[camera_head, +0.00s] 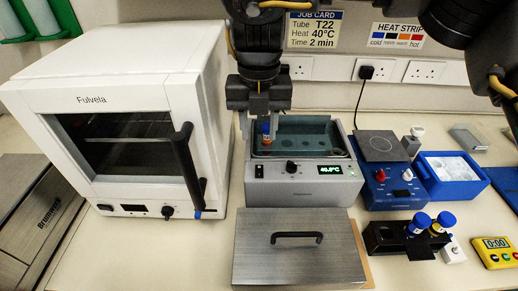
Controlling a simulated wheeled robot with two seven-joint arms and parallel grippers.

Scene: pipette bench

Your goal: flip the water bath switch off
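The grey water bath (335,188) stands in the middle of the bench, its basin open. Its front panel has a small dark switch (259,171) at the left, a black knob (291,167), and a lit green display (330,170) that seems to read 40.0°C. The switch's position is too small to tell. The tube's lower part is hard to make out.
A white oven (120,110) stands close at the left. A metal lid (300,255) with a black handle lies before the bath. At the right are a blue device (385,185), an ice box (450,175), a black tube rack (385,240) and a yellow timer (495,252).

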